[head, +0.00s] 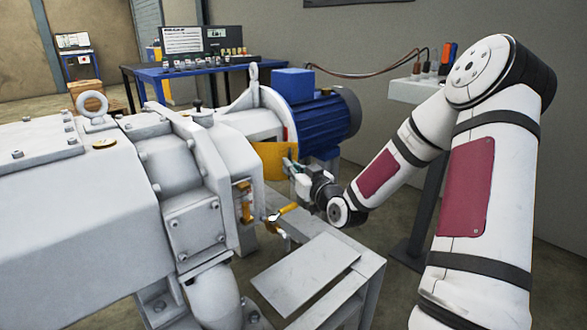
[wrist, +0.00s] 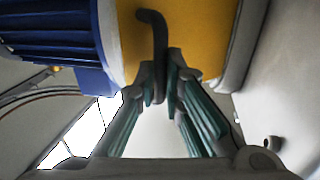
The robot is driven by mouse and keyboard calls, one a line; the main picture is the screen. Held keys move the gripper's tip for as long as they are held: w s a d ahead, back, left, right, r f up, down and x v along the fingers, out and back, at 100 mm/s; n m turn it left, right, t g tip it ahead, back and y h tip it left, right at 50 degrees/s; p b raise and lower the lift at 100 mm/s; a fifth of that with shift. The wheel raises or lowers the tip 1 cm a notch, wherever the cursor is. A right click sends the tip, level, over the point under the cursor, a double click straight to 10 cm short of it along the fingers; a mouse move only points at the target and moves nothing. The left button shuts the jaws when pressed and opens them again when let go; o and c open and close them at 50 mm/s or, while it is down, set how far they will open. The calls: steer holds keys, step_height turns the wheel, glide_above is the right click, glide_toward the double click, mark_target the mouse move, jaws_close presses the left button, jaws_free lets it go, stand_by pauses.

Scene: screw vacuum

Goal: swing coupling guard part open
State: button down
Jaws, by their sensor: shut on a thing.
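The yellow coupling guard (head: 270,158) sits between the white pump housing and the blue motor in the head view. It fills the upper middle of the wrist view (wrist: 205,35), with a dark curved handle (wrist: 158,40) hanging from it. My gripper (head: 290,172) reaches the guard from the right, beside the motor. In the wrist view its fingers (wrist: 160,85) are shut on the lower end of the handle. In the head view the handle is largely hidden by the gripper. I cannot tell how far the guard is swung.
The blue motor (head: 325,112) is close beside my gripper. A yellow-handled valve (head: 283,212) projects from the white pump (head: 75,215) in front. A grey stand with a flat plate (head: 305,272) is below my wrist. A blue workbench (head: 190,72) stands behind.

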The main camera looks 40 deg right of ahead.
steer(key=shift+w+a+y, duration=0.1)
steer(key=shift+a+y, duration=0.2)
steer(key=shift+a, duration=0.7)
steer(key=c, duration=2)
jaws_free()
steer(key=shift+w+a+f, duration=0.1)
steer(key=shift+o, duration=0.2)
steer(key=shift+d, duration=0.3)
steer(key=s, duration=1.2)
steer(key=shift+a, duration=0.4)
